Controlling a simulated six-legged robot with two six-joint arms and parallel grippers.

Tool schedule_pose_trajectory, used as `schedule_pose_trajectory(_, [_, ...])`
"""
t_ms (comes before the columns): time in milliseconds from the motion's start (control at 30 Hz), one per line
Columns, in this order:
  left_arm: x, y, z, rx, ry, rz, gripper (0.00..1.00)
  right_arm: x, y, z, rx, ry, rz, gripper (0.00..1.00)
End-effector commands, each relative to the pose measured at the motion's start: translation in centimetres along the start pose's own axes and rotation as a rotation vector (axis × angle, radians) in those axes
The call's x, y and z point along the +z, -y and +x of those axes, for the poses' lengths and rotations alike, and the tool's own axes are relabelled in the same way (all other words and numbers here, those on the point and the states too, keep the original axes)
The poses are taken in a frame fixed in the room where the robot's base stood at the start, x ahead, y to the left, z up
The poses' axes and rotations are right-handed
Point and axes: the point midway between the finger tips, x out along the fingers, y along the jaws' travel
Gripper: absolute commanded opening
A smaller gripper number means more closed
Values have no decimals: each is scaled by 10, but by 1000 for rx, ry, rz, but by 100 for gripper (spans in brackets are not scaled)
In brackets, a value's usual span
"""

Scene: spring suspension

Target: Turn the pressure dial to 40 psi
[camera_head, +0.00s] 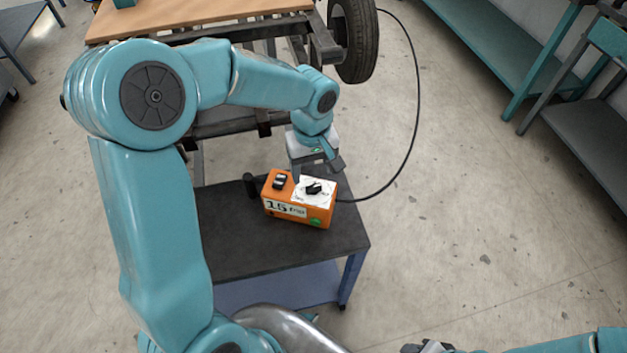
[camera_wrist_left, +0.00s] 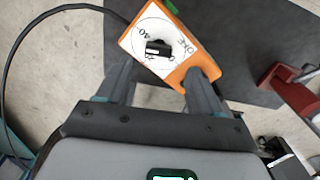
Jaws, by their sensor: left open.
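The orange pressure box (camera_head: 323,219) stands on a small dark-topped table. Its front label reads 15 with a unit like psi. On its top is a white dial face with a black knob (camera_head: 313,189). In the left wrist view the knob (camera_wrist_left: 158,48) sits on the white face (camera_wrist_left: 137,67), with a 40 mark to its upper left. My left gripper (camera_head: 318,170) is open just behind and above the box. Its fingers (camera_wrist_left: 160,74) appear on either side below the knob and hold nothing. My right gripper (camera_head: 430,347) is barely in view at the bottom edge; its jaws are unclear.
A black hose (camera_head: 412,130) runs from the box toward a tyre (camera_head: 354,40) on a frame. The small table (camera_head: 240,245) is bare in front. A red object (camera_wrist_left: 285,85) shows at right in the wrist view.

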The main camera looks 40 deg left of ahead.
Motion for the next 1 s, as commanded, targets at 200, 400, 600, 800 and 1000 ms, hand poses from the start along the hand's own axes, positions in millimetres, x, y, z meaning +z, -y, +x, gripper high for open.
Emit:
schedule_pose_trajectory(200, [1, -1, 38, -2, 2, 1, 66, 0, -1, 2, 0, 0, 0, 43])
schedule_pose_trajectory(400, [1, -3, 49, 0, 0, 2, 66, 0, -1, 2, 0, 0, 0, 43])
schedule_pose_trajectory(600, [0, -3, 50, 1, 0, 1, 66, 0, -1, 2, 0, 0, 0, 43])
schedule_pose_trajectory(800, [0, -3, 50, 1, 0, 2, 14, 0, -1, 2, 0, 0, 0, 43])
schedule_pose_trajectory(1000, [0, -3, 50, 1, 0, 7, 10, 0, -1, 3, 0, 0, 0, 43])
